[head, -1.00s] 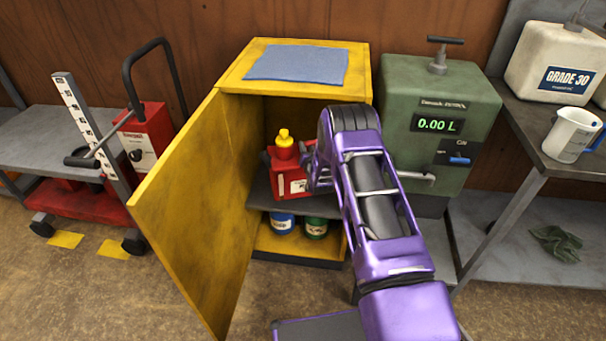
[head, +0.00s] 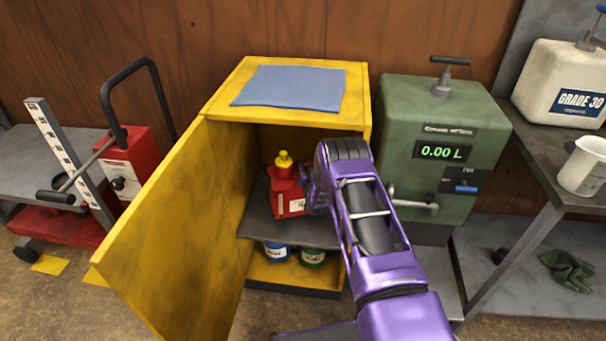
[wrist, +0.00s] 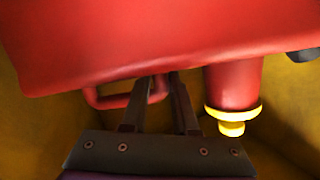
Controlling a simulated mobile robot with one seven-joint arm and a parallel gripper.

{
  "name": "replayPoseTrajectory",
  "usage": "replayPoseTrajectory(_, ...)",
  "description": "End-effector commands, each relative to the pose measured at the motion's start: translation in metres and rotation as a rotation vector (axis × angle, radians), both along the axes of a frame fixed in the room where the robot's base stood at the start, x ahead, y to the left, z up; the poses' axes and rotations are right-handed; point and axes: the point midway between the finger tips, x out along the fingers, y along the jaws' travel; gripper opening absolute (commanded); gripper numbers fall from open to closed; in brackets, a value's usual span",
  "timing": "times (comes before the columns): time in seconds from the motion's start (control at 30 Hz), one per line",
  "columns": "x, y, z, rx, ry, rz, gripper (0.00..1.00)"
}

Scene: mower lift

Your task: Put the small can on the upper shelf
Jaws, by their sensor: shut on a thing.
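The small red can (head: 287,197) with a yellow cap is inside the open yellow cabinet, over the dark upper shelf (head: 262,227). It looks slightly tilted. I cannot tell whether its base touches the shelf. My gripper (wrist: 160,80) is shut on the can's handle, which shows in the wrist view as a red loop (wrist: 105,101). In that view the red can body (wrist: 165,35) fills the top, and its spout and yellow cap (wrist: 232,120) point down at the right. In the head view my arm's purple wrist hides the fingertips.
Blue (head: 277,253) and green (head: 313,257) tins stand below the shelf. The yellow door (head: 165,235) is swung open at the left. A green dispenser (head: 440,150) stands close on the right. A blue cloth (head: 290,86) lies on the cabinet top.

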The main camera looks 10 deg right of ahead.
Motion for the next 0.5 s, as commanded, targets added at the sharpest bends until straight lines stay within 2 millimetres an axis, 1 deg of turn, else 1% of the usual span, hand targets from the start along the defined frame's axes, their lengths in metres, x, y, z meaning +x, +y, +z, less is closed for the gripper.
replayPoseTrajectory(0.13,0.003,0.000,-0.016,0.000,-0.013,0.000,0.00)
replayPoseTrajectory(0.37,0.003,0.000,-0.028,0.000,-0.013,0.000,0.00)
replayPoseTrajectory(0.5,0.003,0.000,-0.047,0.000,-0.012,0.000,0.00)
